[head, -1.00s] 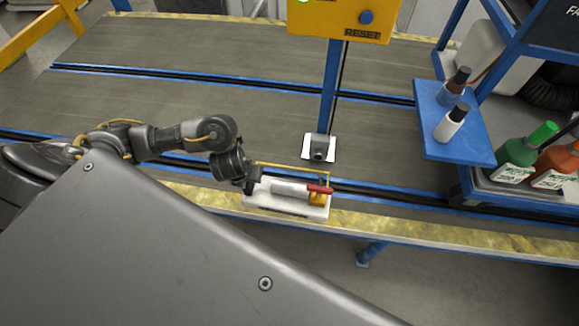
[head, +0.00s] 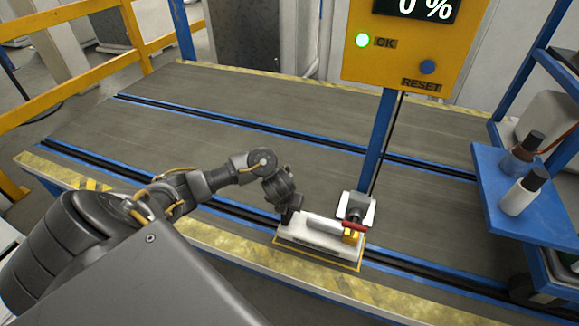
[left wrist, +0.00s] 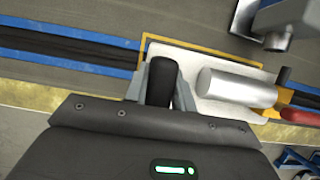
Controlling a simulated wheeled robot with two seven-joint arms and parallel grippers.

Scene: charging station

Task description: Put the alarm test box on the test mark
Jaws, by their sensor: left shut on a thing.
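The alarm test box is a white base (head: 300,238) with a silver cylinder, a yellow fitting and a red handle; it also shows in the left wrist view (left wrist: 187,108). My left gripper (head: 292,208) is shut on its black grip at the left end, and the fingers flank that grip in the left wrist view (left wrist: 160,85). The test mark is a yellow outline (head: 318,261) at the platform edge. The box is over the mark, with outline showing along its front in the head view and behind it in the wrist view. I cannot tell whether it touches the surface. My right gripper is not in view.
A grey device on a white plate (head: 368,210) stands close behind the box's right end, at the foot of a blue post (head: 379,145). The post carries a yellow panel (head: 405,65) with a lit green OK light. A blue shelf (head: 490,180) with bottles is at right.

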